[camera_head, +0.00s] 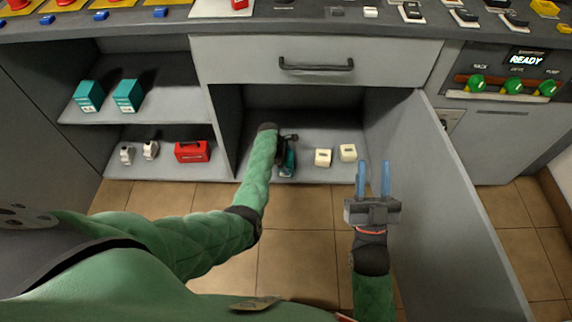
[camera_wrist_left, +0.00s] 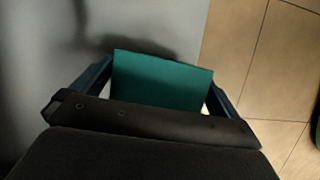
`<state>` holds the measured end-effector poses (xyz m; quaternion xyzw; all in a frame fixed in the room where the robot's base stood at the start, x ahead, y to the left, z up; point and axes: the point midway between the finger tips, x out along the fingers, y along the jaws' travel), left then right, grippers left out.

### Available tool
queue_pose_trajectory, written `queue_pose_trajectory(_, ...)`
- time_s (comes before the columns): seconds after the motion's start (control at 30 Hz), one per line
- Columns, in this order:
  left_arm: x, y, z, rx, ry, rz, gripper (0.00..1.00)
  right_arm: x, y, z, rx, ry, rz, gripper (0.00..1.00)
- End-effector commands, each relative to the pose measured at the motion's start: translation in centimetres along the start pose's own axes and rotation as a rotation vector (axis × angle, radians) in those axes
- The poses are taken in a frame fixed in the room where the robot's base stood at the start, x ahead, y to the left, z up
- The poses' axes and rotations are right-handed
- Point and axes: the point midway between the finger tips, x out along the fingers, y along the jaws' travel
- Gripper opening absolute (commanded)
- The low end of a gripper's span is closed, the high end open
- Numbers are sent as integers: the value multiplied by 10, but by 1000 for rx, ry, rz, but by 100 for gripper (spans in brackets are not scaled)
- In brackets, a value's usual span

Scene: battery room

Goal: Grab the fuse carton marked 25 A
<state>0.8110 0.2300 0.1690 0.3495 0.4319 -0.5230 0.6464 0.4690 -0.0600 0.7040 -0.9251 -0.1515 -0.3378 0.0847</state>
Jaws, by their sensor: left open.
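A teal carton (camera_head: 288,166) stands on the floor of the open cabinet bay, partly hidden by my left gripper (camera_head: 287,153). In the left wrist view the teal carton (camera_wrist_left: 160,80) lies between the two fingers of my left gripper (camera_wrist_left: 158,88), which are open. Its marking cannot be read. Two more teal cartons with white labels, one at left (camera_head: 88,96) and one beside it (camera_head: 127,95), stand on the left upper shelf; their labels are too small to read. My right gripper (camera_head: 374,180) is open and empty in front of the bay.
An open door (camera_head: 455,190) bounds the bay at right. A drawer (camera_head: 315,60) is above.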

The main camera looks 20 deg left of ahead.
Motion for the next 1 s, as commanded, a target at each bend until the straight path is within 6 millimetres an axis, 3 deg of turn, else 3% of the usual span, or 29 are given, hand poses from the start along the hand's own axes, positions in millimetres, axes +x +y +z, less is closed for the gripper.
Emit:
queue_pose_trajectory(0.2,6,0,0,0,0,-1,100,7,-1,-21,-6,76,-5,36)
queue_pose_trajectory(0.47,6,0,0,0,0,0,100,8,-1,-24,-7,85,-6,36)
queue_pose_trajectory(0.5,6,0,0,0,0,0,98,8,-1,-24,-7,85,-6,36)
queue_pose_trajectory(0.77,6,0,0,0,0,0,48,8,-1,-24,-6,85,-7,36)
queue_pose_trajectory(1.0,6,0,0,0,0,1,48,8,-1,-24,-6,84,-7,36)
